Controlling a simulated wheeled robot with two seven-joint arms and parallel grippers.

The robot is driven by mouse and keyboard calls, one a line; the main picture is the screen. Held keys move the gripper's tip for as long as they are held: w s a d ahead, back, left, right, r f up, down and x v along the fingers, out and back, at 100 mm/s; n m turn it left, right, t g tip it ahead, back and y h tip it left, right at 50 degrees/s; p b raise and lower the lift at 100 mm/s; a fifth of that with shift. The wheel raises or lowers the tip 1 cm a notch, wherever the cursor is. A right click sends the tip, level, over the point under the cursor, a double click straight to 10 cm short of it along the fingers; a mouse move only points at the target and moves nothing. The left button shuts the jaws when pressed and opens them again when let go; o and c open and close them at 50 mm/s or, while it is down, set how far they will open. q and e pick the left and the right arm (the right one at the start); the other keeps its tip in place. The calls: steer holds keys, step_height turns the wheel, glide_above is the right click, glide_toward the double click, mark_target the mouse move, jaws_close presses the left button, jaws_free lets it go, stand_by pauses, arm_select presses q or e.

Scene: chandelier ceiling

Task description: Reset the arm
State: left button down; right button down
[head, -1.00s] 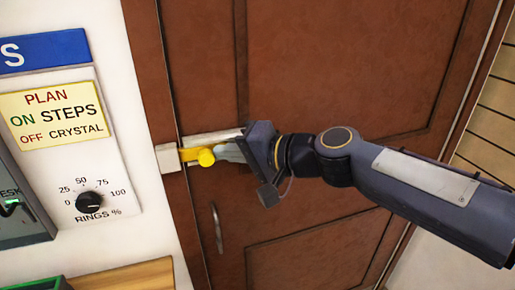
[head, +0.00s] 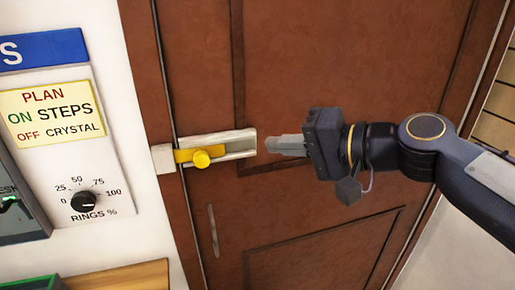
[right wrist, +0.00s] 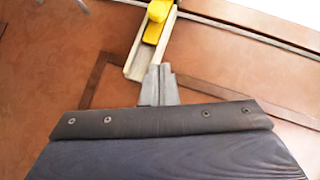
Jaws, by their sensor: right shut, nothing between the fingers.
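My right gripper (head: 286,145) is in front of the brown door, its fingers shut and empty, to the right of the latch. The fingers also show in the right wrist view (right wrist: 159,84). A sliding latch with a yellow bolt and round yellow knob (head: 202,158) sits in a pale metal track (head: 235,143) on the door, its left end at a pale bracket on the frame. A gap separates my fingertips from the track in the head view. The yellow bolt (right wrist: 155,27) also shows at the top of the right wrist view. My left gripper is not in view.
The brown door (head: 340,70) fills the middle, with a slim metal handle (head: 214,230) below the latch. On the left wall are a plan sign (head: 52,112) and a rings dial (head: 84,201). A wooden ledge (head: 125,276) is at lower left.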

steer(key=shift+v, duration=0.8)
steer(key=shift+w+d, duration=0.1)
steer(key=shift+d, duration=0.05)
steer(key=s+d+f+h, duration=0.3)
steer(key=s+d+f, duration=0.2)
steer(key=f, duration=0.4)
steer(key=s+d+f+g+h, duration=0.1)
steer(key=s+d+f+h, duration=0.2)
steer(key=s+d+f, duration=0.2)
steer(key=s+d+f+h, duration=0.3)
steer(key=s+d+f, duration=0.2)
steer(key=s+f, duration=0.3)
step_height(320, 180, down, 5)
steer(key=shift+d+r+n+g, duration=0.15)
steer(key=shift+d+n+g, duration=0.15)
steer(key=shift+n+g, duration=0.1)
